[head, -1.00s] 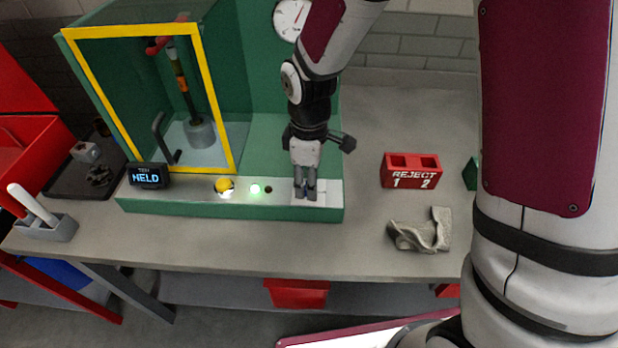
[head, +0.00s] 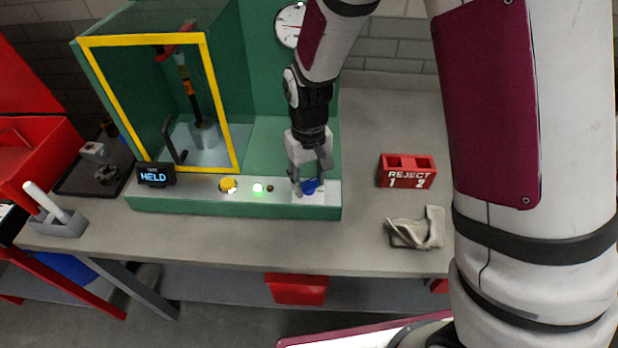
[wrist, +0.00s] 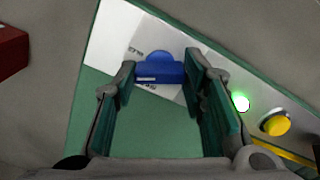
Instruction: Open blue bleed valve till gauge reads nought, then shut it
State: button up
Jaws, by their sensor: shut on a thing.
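The blue bleed valve (head: 311,187) is a small blue handle on the pale plate at the right end of the green rig's front ledge. In the wrist view the blue valve (wrist: 160,69) sits between my two fingertips. My gripper (head: 309,183) points down at it and is shut on it; the gripper (wrist: 160,76) shows both fingers beside the handle. Lettering on the plate is partly covered by the handle. The round white gauge (head: 289,25) is on the rig's back wall, partly behind my arm; its reading is too small to tell.
A display (head: 155,175) reads "HELD". A yellow button (head: 229,185) and a lit green lamp (head: 258,188) sit left of the valve. A yellow-framed guard (head: 209,100) stands behind. A red reject box (head: 407,171) and grey cloth (head: 416,229) lie to the right on the bench.

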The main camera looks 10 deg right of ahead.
aim_at(308, 181)
jog(key=shift+m+p, duration=0.35)
jog(key=shift+m, duration=0.95)
jog(key=o, duration=1.2)
jog(key=shift+c, duration=0.2)
notch_tip(308, 181, up, 12)
jog(key=shift+r, duration=0.1)
jog(key=s+d+r+t, duration=0.3)
jog(key=s+d+r, duration=0.4)
jog(key=r, duration=0.4)
jog(key=s+d+r+t, duration=0.1)
jog(key=s+d+r, duration=0.1)
jog(key=s, duration=0.4)
jog(key=s+d+r+t, duration=0.1)
jog(key=s+d+r, duration=0.2)
jog(key=s, duration=0.3)
jog(key=shift+s+d+m+t, duration=0.2)
jog(key=shift+s+m+t, duration=0.1)
jog(key=shift+s, duration=0.1)
